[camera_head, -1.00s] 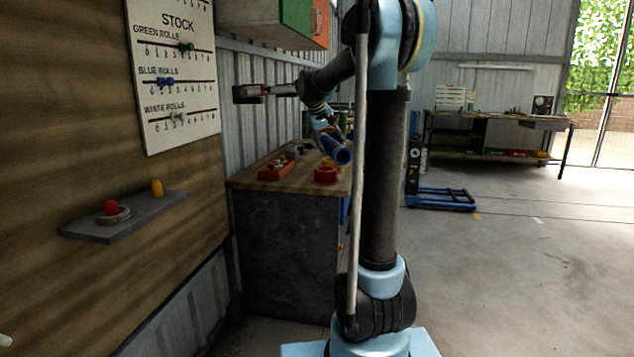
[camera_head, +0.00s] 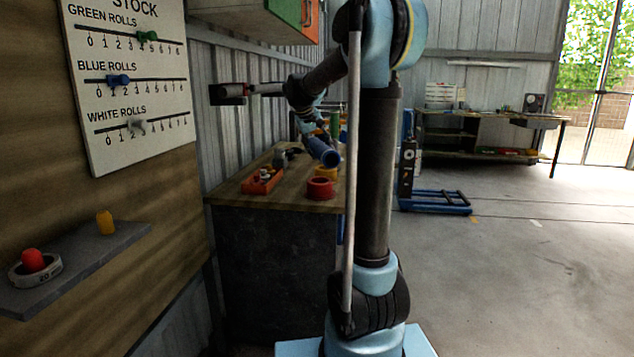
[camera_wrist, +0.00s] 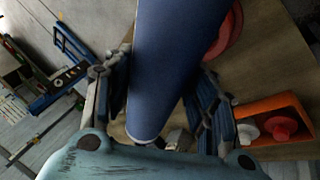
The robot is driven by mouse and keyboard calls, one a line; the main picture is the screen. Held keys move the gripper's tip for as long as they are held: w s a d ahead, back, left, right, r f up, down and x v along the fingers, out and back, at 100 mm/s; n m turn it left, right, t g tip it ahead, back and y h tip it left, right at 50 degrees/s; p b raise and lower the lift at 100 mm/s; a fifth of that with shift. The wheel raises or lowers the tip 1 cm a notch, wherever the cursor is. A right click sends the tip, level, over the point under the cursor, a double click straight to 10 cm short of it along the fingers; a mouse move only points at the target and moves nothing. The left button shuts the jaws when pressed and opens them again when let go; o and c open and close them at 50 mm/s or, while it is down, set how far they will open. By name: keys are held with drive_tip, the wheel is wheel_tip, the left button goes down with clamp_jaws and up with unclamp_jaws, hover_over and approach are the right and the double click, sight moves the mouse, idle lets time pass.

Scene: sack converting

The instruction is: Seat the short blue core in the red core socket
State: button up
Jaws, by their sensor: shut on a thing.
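The blue core (camera_head: 323,152) is a tube held in my gripper (camera_head: 310,141) above the bench, tilted, with its open end toward the head camera. In the wrist view the core (camera_wrist: 175,65) fills the middle, between the two fingers of my gripper (camera_wrist: 160,100). The red core socket (camera_head: 320,188) is a red ring on the bench top, a little below the core and apart from it in the head view. In the wrist view the socket (camera_wrist: 232,35) is partly hidden behind the core.
The bench (camera_head: 262,203) also bears an orange tray (camera_head: 262,182) with small parts and a yellow ring (camera_head: 327,172) behind the red socket. A wall shelf (camera_head: 75,265) at left holds a red and a yellow piece. A stock board (camera_head: 130,85) hangs above it.

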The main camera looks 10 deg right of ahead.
sight(318, 156)
drive_tip(key=f, duration=0.4)
drive_tip(key=shift+a, duration=0.2)
drive_tip(key=shift+f, duration=2.4)
drive_tip(key=o, duration=1.3)
drive_tip(key=shift+o, duration=0.2)
drive_tip(key=shift+r, duration=0.1)
